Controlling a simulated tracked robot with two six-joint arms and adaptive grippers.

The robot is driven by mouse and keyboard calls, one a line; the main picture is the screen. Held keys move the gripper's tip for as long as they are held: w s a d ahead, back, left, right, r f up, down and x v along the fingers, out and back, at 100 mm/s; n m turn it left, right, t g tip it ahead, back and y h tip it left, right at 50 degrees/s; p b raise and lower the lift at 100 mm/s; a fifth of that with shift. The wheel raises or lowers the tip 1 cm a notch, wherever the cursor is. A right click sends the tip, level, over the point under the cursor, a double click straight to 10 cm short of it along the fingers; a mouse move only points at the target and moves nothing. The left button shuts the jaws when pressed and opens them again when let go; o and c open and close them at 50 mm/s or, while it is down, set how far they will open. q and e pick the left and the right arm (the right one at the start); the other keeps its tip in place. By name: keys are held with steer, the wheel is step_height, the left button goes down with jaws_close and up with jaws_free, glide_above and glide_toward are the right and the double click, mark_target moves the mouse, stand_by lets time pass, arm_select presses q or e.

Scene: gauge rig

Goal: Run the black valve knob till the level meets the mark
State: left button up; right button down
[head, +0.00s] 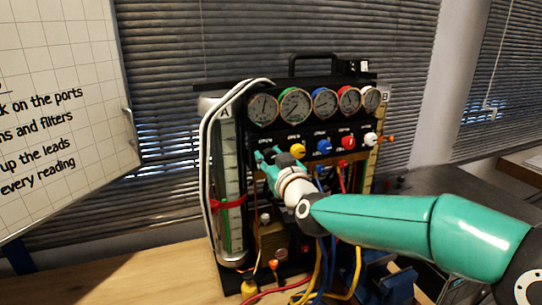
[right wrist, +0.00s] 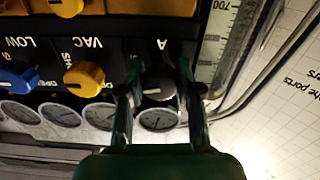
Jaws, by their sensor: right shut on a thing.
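The black valve knob (right wrist: 158,84) sits on the dark panel beside the label A, between my fingers. My right gripper (right wrist: 160,75) is shut on it; the head view shows the same gripper (head: 266,157) at the left end of the knob row, hiding the knob. The clear level tube (head: 226,150), labelled A, stands upright at the rig's left, with a red band (head: 229,203) around it. I cannot make out the liquid level clearly. Part of a scaled tube (right wrist: 232,30) shows in the right wrist view. My left gripper is out of view.
The rig's panel carries several round gauges (head: 295,104). Yellow (head: 298,151), blue (head: 323,146) and red (head: 347,142) knobs sit right of my gripper. White hoses loop down the left side. Yellow leads (head: 318,270) hang in front, over the wooden bench (head: 180,275).

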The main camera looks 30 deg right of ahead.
steer(key=shift+n, duration=1.2)
steer(key=c, duration=0.8)
jaws_free()
steer(key=shift+o, duration=0.2)
steer(key=v, duration=1.2)
steer(key=shift+f, duration=0.15)
